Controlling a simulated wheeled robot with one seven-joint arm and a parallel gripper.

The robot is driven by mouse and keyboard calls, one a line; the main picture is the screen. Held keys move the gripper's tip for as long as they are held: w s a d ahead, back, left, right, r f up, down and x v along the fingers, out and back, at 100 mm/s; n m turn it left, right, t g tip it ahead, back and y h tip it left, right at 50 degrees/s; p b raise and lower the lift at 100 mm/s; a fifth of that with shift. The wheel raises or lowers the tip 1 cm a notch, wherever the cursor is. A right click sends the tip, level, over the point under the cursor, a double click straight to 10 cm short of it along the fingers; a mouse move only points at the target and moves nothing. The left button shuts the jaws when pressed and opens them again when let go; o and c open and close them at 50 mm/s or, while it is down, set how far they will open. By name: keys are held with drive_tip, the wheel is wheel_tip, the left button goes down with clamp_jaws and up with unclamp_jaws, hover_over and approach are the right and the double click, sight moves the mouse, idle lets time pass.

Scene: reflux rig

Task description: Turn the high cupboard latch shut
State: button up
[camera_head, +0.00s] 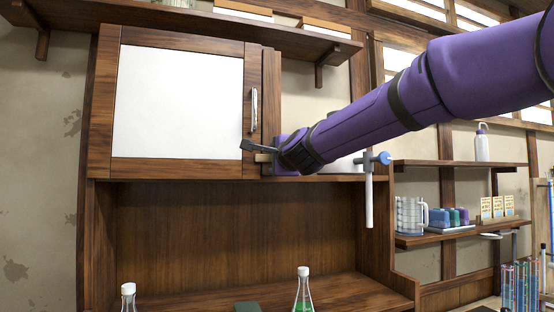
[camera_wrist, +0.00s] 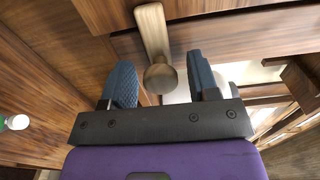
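The high cupboard's door (camera_head: 180,100) has a brown wood frame, a white panel and a silver upright handle (camera_head: 254,108) at its right edge. The bar runs from the wood towards my gripper. My gripper (camera_wrist: 161,62) is open, with one finger on each side of the knob and visible gaps to both. In the head view, my gripper (camera_head: 257,151) is at the door's lower right corner and mostly hides the latch.
A shelf (camera_head: 230,22) runs above the cupboard. A pale rod with a blue knob (camera_head: 383,158) stands right of my gripper. Flasks (camera_head: 303,290) stand on the counter below. Shelves with a bottle (camera_head: 482,145) and beakers (camera_head: 410,215) are at right.

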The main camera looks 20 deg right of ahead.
drive_tip(key=s, duration=1.1)
idle(0.5)
drive_tip(key=s+d+f+n+g, duration=0.3)
drive_tip(key=s+f+n+g, duration=0.3)
drive_tip(key=s+f+n, duration=0.3)
drive_tip(key=s+d+f+n+g, duration=0.3)
drive_tip(key=s+f+n+g, duration=0.3)
drive_tip(key=s+f, duration=1.1)
drive_tip(key=s+n, duration=0.1)
drive_tip(key=n, duration=0.2)
drive_tip(key=shift+d+f+g, duration=0.25)
drive_tip(key=shift+f+g, duration=0.05)
drive_tip(key=shift+f, duration=0.05)
